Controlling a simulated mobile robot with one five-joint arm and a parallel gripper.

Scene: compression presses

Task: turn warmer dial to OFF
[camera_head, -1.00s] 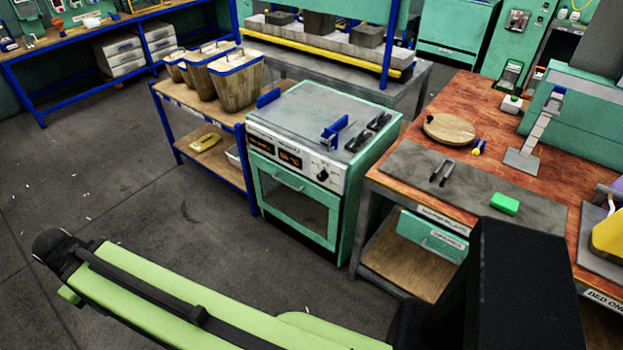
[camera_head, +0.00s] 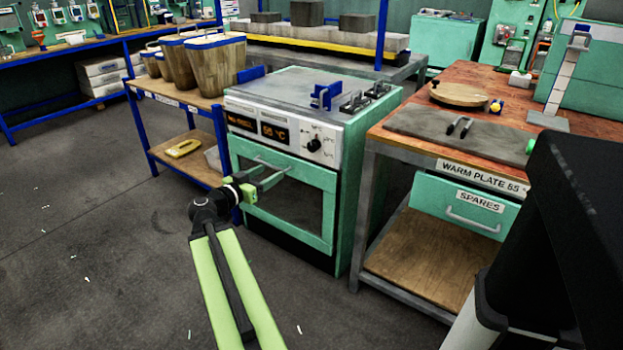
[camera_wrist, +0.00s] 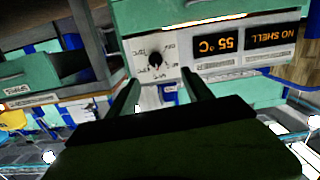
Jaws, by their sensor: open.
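The warmer (camera_head: 285,190) is a green oven-like unit with a pale control panel, in the middle of the head view. Its black dial (camera_head: 314,144) sits at the right of the panel, beside a lit display reading 55 °C (camera_head: 275,132). In the wrist view the panel is upside down and the dial (camera_wrist: 155,60) is above the fingers, with small labels around it. The dial's exact setting is too small to read. My gripper (camera_head: 265,186) is in front of the warmer door, lower left of the dial, open and empty. Its two fingers also show in the wrist view (camera_wrist: 160,92).
A door handle (camera_head: 270,165) lies close to my gripper. A blue-framed shelf with wooden bins (camera_head: 205,62) stands left. A bench with a warm plate (camera_head: 420,125) and a spares drawer (camera_head: 470,208) stands right.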

